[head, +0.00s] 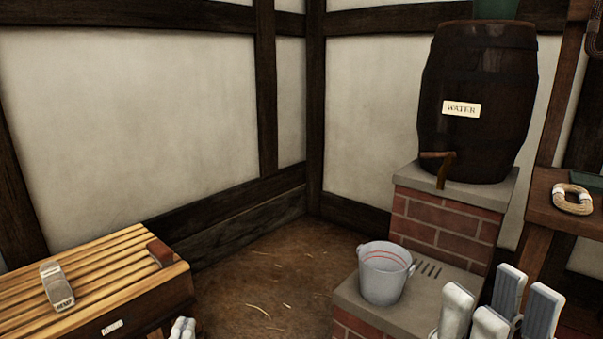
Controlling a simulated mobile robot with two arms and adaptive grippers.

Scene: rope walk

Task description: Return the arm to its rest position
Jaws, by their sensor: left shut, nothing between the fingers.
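My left gripper (182,328) shows at the bottom edge, left of the middle. Its two pale fingertips are close together, shut with nothing between them. It is just right of the slatted wooden bench, and its arm is out of the picture. My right gripper (498,308) shows at the bottom right as several white finger parts. They stand apart with a gap between them, and I see nothing held there. It is in front of the brick stand, right of the bucket. The rest of both arms is hidden below the frame.
A dark water barrel (481,125) with a tap stands on a brick stand (440,226). A grey bucket (385,275) is on its lower step. A rope coil (572,199) lies on a shelf. The floor (275,275) between is open.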

